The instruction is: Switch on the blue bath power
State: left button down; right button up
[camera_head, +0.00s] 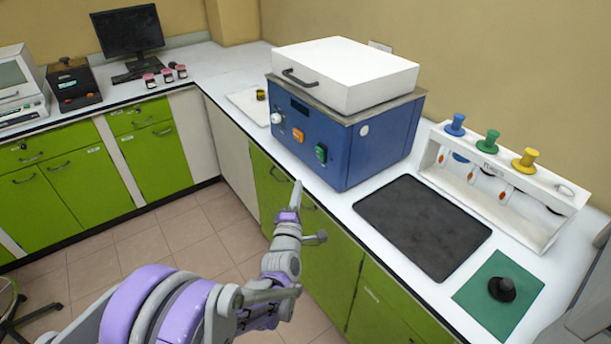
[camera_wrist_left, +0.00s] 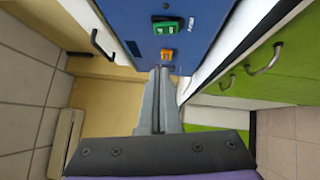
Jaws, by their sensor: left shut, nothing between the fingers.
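The blue bath (camera_head: 323,142) is a blue box with a white lid (camera_head: 345,72), standing on the white counter. Its front face carries a green switch (camera_head: 321,153), an orange switch (camera_head: 298,134) and a white knob (camera_head: 298,109). The green switch (camera_wrist_left: 167,27) and orange switch (camera_wrist_left: 167,55) also show in the left wrist view. My left gripper (camera_head: 297,187) is shut and empty, in front of and below the bath's front face. In the left wrist view its fingertips (camera_wrist_left: 160,70) point toward the orange switch, with no contact visible. My right gripper is not in view.
A dark mat (camera_head: 422,226) lies right of the bath. Behind it stands a white rack (camera_head: 505,185) with blue, green and yellow spools. A green mat (camera_head: 480,300) with a black object is at lower right. A small jar (camera_head: 261,94) stands left of the bath.

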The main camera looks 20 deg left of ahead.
pick_arm(q)
jog(key=p, duration=0.2)
send_near(317, 150)
jog(key=w+a, duration=0.3)
jog(key=a, duration=0.1)
jog(key=shift+w+d+r, duration=0.2)
jog(key=shift+w+d, duration=0.45)
jog(key=shift+w, duration=0.15)
jog(key=shift+w+d+r, duration=0.2)
jog(key=shift+w+d, duration=0.5)
jog(key=shift+w, duration=0.05)
jog(key=shift+w+d+r, duration=0.15)
jog(key=shift+w+d, duration=0.1)
jog(key=shift+s, duration=0.1)
